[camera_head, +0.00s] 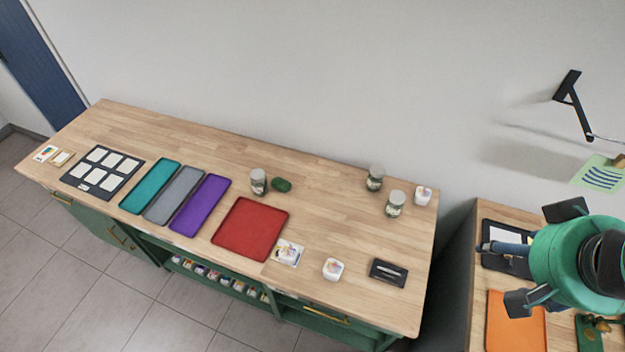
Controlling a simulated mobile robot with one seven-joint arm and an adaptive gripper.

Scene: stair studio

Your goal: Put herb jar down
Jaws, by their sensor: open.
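Three glass jars with grey lids and greenish contents stand upright on the long wooden counter. One jar (259,182) is behind the red tray, beside a small dark green object (281,184). The other two, a back jar (375,178) and a front jar (395,204), stand near the right end. I cannot tell which is the herb jar; the labels are too small to read. My gripper (541,256) is at the right, over the lower side table, with its dark fingers spread wide. It is well apart from all three jars, and I see nothing held in it.
Teal (151,185), grey (174,195), purple (200,203) and red (249,229) trays lie on the counter. White containers (333,269) (423,196) and a black holder (388,273) are at the right. A black wall bracket (573,104) juts out above the side table (470,290). The counter's middle right is clear.

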